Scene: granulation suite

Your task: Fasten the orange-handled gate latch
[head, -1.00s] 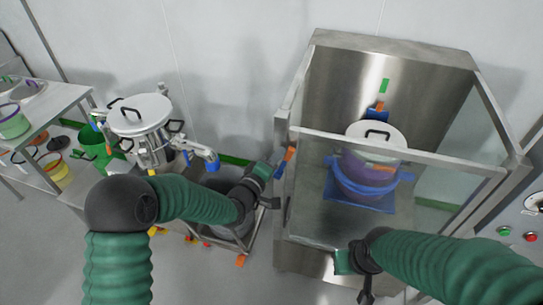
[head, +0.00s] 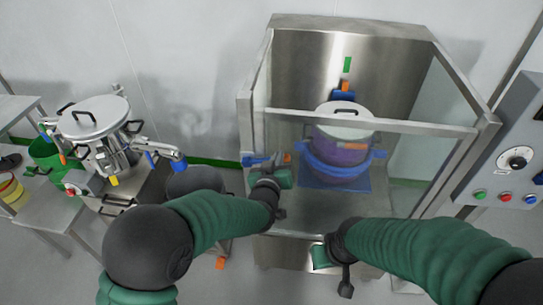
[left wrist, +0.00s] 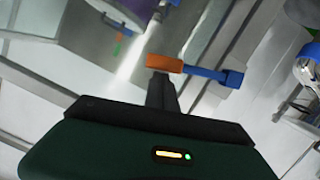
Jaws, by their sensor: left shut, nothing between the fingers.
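The gate latch shows at the front left post of a clear-fronted steel enclosure (head: 370,120). Its blue bar (head: 257,160) lies nearly level, with its orange handle (head: 287,158) at the right end, over the gate side. In the left wrist view the orange handle (left wrist: 164,63) is just beyond my left fingertips (left wrist: 161,82), with the blue bar (left wrist: 215,74) to its right. My left gripper (head: 276,172) is shut and empty, just below the handle; I cannot tell whether it touches. My right gripper (head: 345,286) is low in front of the enclosure; its jaw state is unclear.
Inside the enclosure, a lidded purple-and-blue vessel (head: 340,150) stands on a blue mat. A steel lidded pot (head: 93,118) with fittings stands at left. A control panel (head: 510,165) with knob and buttons is at right.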

